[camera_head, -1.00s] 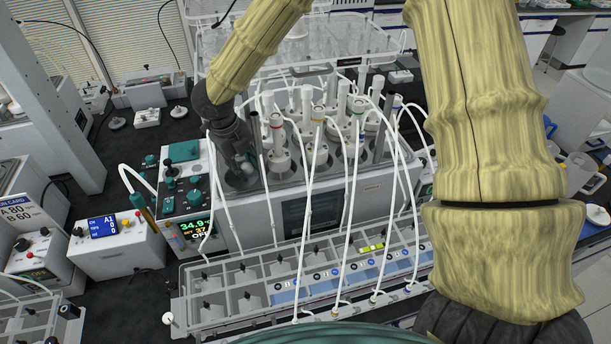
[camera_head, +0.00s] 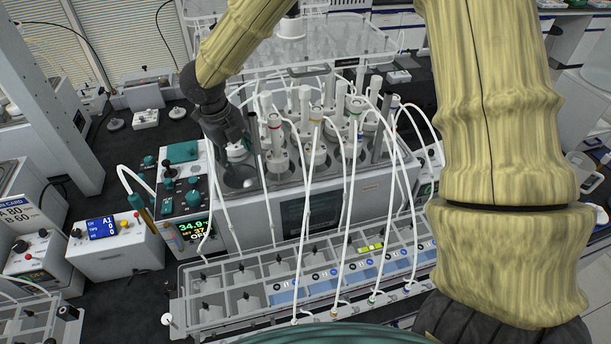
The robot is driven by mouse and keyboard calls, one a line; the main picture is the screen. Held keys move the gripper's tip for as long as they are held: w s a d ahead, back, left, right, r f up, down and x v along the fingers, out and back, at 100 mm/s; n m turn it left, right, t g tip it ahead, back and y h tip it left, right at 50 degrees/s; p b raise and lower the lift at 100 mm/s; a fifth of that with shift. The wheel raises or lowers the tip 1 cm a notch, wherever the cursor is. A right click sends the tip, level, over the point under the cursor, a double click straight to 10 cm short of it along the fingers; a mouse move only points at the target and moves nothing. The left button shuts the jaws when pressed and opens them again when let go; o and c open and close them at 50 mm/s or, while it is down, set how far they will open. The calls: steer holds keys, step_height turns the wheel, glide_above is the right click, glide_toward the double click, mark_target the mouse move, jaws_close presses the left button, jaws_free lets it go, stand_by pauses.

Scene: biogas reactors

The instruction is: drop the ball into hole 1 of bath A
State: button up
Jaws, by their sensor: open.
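The bath (camera_head: 345,210) stands in the middle, with several bottles in its top; I cannot read an A on it. A round hole (camera_head: 236,176) at its front left corner has no bottle. A small white ball-like thing (camera_head: 249,183) shows at this hole's right side; whether it lies inside or on the rim is unclear. My gripper (camera_head: 236,150) is open just above and behind this hole, pointing down. A pale rounded patch shows between its fingers, and I cannot tell what it is.
White tubes (camera_head: 351,190) arch from the bottles to a clear-walled trough (camera_head: 225,292) in front. The control panel with a lit display (camera_head: 194,228) stands left of the bath. A clear rack (camera_head: 330,40) stands behind the bath.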

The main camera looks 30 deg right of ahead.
step_height(320, 180, up, 8)
steer(key=a, duration=0.1)
steer(key=shift+s+a+f, duration=0.15)
steer(key=shift+f, duration=0.1)
steer(key=shift+f, duration=0.1)
